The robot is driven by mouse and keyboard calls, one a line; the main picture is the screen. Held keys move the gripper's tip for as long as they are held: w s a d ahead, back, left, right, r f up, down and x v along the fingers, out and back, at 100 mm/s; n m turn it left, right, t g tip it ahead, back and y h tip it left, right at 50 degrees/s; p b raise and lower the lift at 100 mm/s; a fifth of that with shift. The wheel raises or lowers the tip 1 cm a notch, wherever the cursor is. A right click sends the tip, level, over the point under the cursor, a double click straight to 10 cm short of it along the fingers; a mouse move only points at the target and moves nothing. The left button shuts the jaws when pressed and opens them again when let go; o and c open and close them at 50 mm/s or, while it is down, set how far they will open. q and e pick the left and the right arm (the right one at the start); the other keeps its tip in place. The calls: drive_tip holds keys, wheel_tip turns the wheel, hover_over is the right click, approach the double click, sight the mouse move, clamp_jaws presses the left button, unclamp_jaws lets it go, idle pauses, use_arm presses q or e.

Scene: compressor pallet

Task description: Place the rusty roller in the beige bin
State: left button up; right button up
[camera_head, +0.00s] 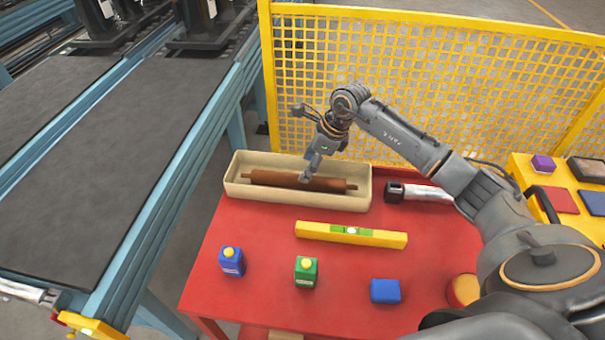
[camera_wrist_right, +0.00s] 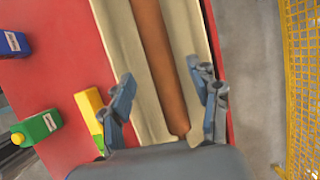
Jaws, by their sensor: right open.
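The rusty roller (camera_head: 275,179) lies lengthwise inside the beige bin (camera_head: 297,201) at the back of the red table. It is a brown cylinder with thinner ends. My right gripper (camera_head: 306,178) is above the bin, at the right half of the roller. In the right wrist view, the open fingers of the gripper (camera_wrist_right: 170,98) stand on either side of the roller (camera_wrist_right: 160,50), with gaps between them and it. The bin (camera_wrist_right: 122,35) runs up the picture below the fingers. My left gripper is not in view.
On the red table (camera_head: 225,285) are a yellow level (camera_head: 375,237), a blue bottle (camera_head: 231,263), a green bottle (camera_head: 306,272), a blue box (camera_head: 385,291) and a black-and-silver tool (camera_head: 425,194). A yellow mesh fence (camera_head: 450,80) stands behind. A conveyor (camera_head: 110,150) is at left.

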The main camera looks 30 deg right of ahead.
drive_tip(key=v, duration=0.7)
drive_tip(key=shift+b, duration=0.45)
drive_tip(key=shift+r, duration=0.2)
